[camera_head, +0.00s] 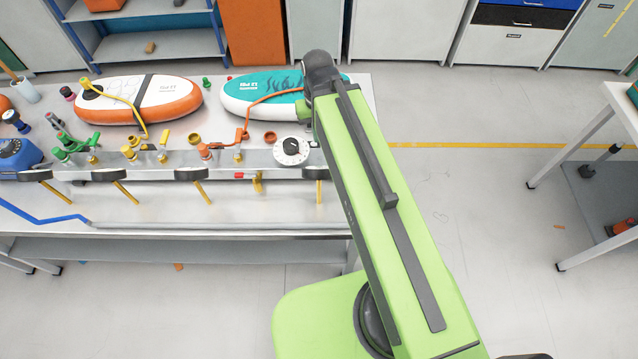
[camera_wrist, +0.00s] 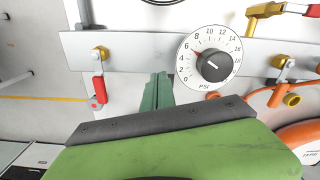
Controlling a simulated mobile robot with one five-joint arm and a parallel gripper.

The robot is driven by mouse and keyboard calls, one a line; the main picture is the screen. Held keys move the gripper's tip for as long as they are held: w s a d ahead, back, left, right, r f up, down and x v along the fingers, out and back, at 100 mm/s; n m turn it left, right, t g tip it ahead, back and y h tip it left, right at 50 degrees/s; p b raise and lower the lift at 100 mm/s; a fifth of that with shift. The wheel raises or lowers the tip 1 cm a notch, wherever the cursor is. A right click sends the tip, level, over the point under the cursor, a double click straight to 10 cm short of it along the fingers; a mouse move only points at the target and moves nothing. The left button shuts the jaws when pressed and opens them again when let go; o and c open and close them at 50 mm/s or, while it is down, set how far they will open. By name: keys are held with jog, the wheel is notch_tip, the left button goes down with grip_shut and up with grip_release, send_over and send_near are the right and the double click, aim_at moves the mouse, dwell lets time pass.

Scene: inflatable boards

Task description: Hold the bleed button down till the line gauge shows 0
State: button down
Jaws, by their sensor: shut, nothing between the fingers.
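The line gauge (camera_head: 292,150) is a round white dial at the right end of the metal manifold bar. It also shows large in the wrist view (camera_wrist: 210,58), marked PSI, with a dark centre and a red needle pointing between about 4 and 6. My gripper (camera_wrist: 160,76) is shut and empty, with its green fingers just left of and below the gauge, over the bar's lower edge. Whether it touches anything I cannot tell. In the head view my arm hides the gripper.
A red lever on a brass fitting (camera_wrist: 98,82) is left of my fingers. An orange-white board (camera_head: 150,100) and a teal-white board (camera_head: 250,92) lie on the bench.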

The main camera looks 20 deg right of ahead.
dwell(0.3)
jog(key=s+d+m+h+b, duration=0.15)
jog(key=d+m, duration=0.25)
jog(key=d, duration=1.5)
jog(key=s+d+m+h+b, duration=0.1)
jog(key=s+d+m+h, duration=0.2)
jog(key=d, duration=1.7)
jog(key=s+d+r+m+g+h+b, duration=0.1)
jog(key=s+d+m+h, duration=0.1)
jog(key=s+d, duration=1.1)
jog(key=s+d+r+m+g+h+b, duration=0.1)
jog(key=s+d+m, duration=0.3)
jog(key=s+d, duration=0.9)
jog(key=shift+s+d+r+g+h, duration=0.3)
jog(key=shift+d+r+g+h, duration=0.15)
jog(key=shift+d+g+h, duration=0.15)
